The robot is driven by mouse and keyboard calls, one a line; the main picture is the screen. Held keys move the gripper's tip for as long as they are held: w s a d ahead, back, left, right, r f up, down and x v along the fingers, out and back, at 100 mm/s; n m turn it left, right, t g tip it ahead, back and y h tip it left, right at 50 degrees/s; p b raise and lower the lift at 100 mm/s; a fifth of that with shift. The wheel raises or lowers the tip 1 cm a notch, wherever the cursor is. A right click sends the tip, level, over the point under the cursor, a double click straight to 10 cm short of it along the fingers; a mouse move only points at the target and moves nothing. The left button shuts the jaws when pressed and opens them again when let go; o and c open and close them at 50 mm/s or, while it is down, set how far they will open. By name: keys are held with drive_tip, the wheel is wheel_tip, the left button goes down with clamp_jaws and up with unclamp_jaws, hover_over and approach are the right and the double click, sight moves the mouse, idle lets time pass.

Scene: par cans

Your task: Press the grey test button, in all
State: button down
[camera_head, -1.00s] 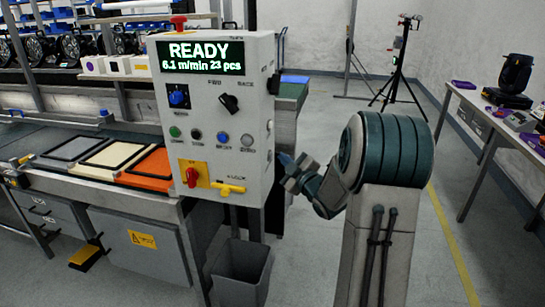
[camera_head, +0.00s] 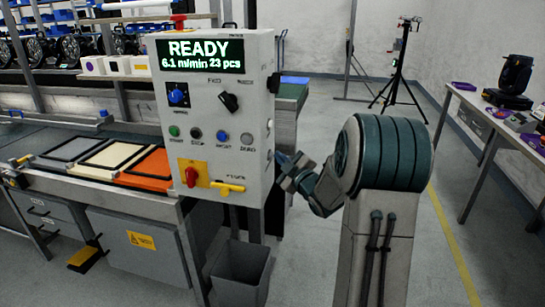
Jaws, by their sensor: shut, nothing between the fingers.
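The control box (camera_head: 215,118) stands at the centre left, with a lit display (camera_head: 200,56) reading READY, 6.1 m/min, 23 pcs. The grey button (camera_head: 247,138) is the rightmost of the row of buttons on its front. To its left are a blue button (camera_head: 222,138), a black button (camera_head: 196,133) and a green button (camera_head: 174,131). My gripper (camera_head: 282,160) is at the box's lower right edge, right of and a little below the grey button. It looks shut and empty. Whether it touches the box's side cannot be told.
A yellow handle (camera_head: 228,187) and a red rotary switch (camera_head: 192,177) sit low on the box. A grey bin (camera_head: 240,272) stands below. The conveyor table (camera_head: 90,187) with framed panels is left. Floor at right is clear up to a side table (camera_head: 500,125).

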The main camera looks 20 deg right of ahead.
drive_tip(key=shift+w+a, duration=0.15)
drive_tip(key=shift+a, duration=0.15)
idle(0.4)
drive_tip(key=shift+b, duration=0.3)
drive_tip(key=shift+s+d, duration=0.45)
drive_tip(key=shift+d, duration=0.25)
drive_tip(key=shift+d, duration=0.1)
drive_tip(key=s+d, duration=0.1)
drive_tip(key=d, duration=0.1)
drive_tip(key=s+d+b, duration=0.1)
drive_tip(key=d, duration=0.1)
drive_tip(key=shift+s, duration=0.4)
